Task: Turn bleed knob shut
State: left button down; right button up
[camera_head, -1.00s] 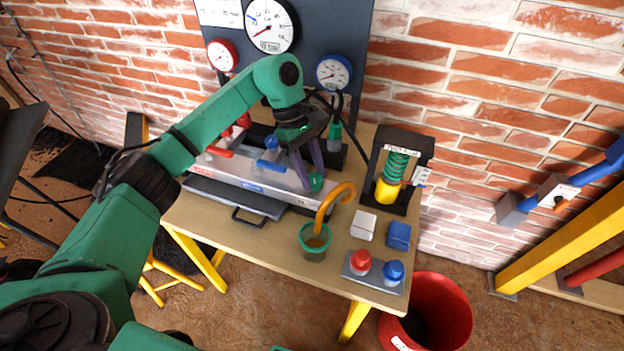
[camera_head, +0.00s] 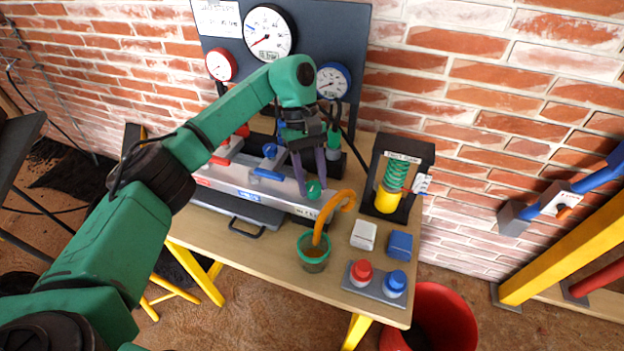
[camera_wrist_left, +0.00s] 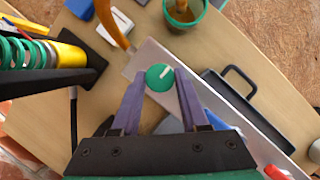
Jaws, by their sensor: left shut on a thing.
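The bleed knob (camera_head: 314,190) is a small green round knob on the right end of the long grey manifold box (camera_head: 240,187) on the bench. In the left wrist view the knob (camera_wrist_left: 160,77) carries a white line slanting to the upper right. My left gripper (camera_head: 312,178) reaches down over it, its purple fingers shut on the knob from both sides; the fingers (camera_wrist_left: 160,84) also flank it in the left wrist view. The fingers hide part of the knob in the head view. My right gripper is not in view.
Red (camera_head: 222,158) and blue (camera_head: 270,162) levers stand left of the knob. A green-rimmed cup (camera_head: 314,261) with an orange hooked piece (camera_head: 330,212) stands close in front. A spring stand (camera_head: 398,177) is to the right. Gauges (camera_head: 269,33) hang behind.

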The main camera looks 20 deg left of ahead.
pick_arm(q)
jog(key=shift+r, duration=0.15)
jog(key=shift+c, duration=2.1)
grip_release()
jog(key=p+v, duration=0.5)
jog(key=v, duration=0.9)
jog(key=shift+r+p, duration=0.3)
